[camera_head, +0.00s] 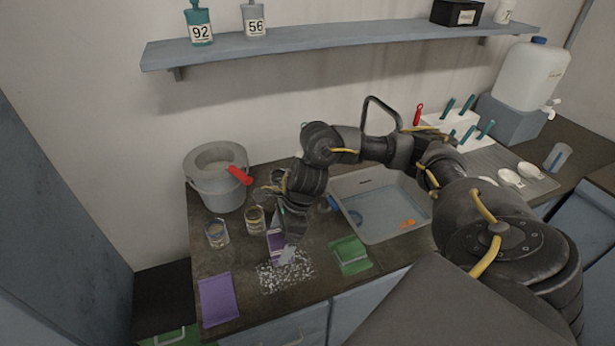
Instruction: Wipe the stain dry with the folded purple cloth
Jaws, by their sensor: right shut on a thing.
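My right gripper (286,242) reaches down over the counter and is shut on a purple item (274,243), which looks like the folded purple cloth. Fingers and arm hide part of it. It is at the back edge of the stain (284,274), a pale speckled patch on the dark counter. Whether the cloth touches the counter is hard to tell. A flat purple piece (217,298) lies apart at the counter's front left. My left gripper is not in view.
A green folded cloth (349,254) lies right of the stain, before the sink (430,218). Two glass beakers (217,235) (254,219) and a grey bucket (217,188) with a red handle stand behind left. A shelf (330,40) runs above.

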